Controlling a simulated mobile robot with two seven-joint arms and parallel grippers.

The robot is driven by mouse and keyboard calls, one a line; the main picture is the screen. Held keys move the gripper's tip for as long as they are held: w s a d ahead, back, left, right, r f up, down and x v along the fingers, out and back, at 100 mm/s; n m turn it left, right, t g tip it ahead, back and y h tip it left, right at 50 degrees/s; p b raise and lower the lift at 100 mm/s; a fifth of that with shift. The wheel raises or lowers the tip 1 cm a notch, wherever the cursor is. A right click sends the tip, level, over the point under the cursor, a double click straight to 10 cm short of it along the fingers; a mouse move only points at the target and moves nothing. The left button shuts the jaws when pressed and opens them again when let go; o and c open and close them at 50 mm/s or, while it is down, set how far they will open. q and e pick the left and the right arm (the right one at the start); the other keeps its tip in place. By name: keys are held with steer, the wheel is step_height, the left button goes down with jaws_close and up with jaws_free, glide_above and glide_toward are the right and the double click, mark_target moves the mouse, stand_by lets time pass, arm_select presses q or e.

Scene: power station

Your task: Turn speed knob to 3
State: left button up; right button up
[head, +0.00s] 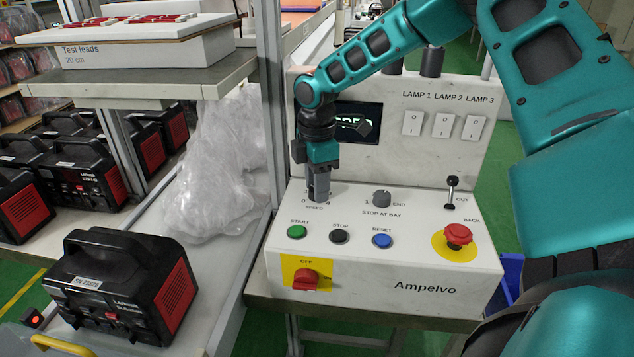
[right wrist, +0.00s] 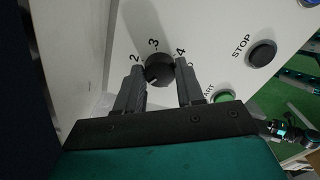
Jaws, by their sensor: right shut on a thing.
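The speed knob (right wrist: 160,70) is a dark round knob on the sloping panel of the white Ampelvo console (head: 440,264). In the right wrist view the numerals 2, 3 and 4 show around its far side. A small light mark shows on the knob's near-left edge, away from the 3. My right gripper (head: 318,188) points down over the knob and is shut on it, with one finger (right wrist: 131,91) on either side. In the head view the fingers hide most of the knob. My left gripper is not in view.
Close by are the green START button (head: 297,232), black STOP button (head: 340,236), blue RESET button (head: 382,241) and STOP AT BAY knob (head: 382,199). A red OFF switch (head: 305,279) and red mushroom button (head: 458,235) sit further off. A metal post (head: 271,110) stands left of the gripper.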

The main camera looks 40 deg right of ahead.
steer(key=shift+c, duration=0.8)
steer(key=shift+m, duration=0.3)
steer(key=m+b, duration=0.1)
steer(key=m, duration=1)
steer(key=shift+m+b, duration=0.3)
steer(key=m, duration=1.1)
steer(key=shift+m, duration=0.3)
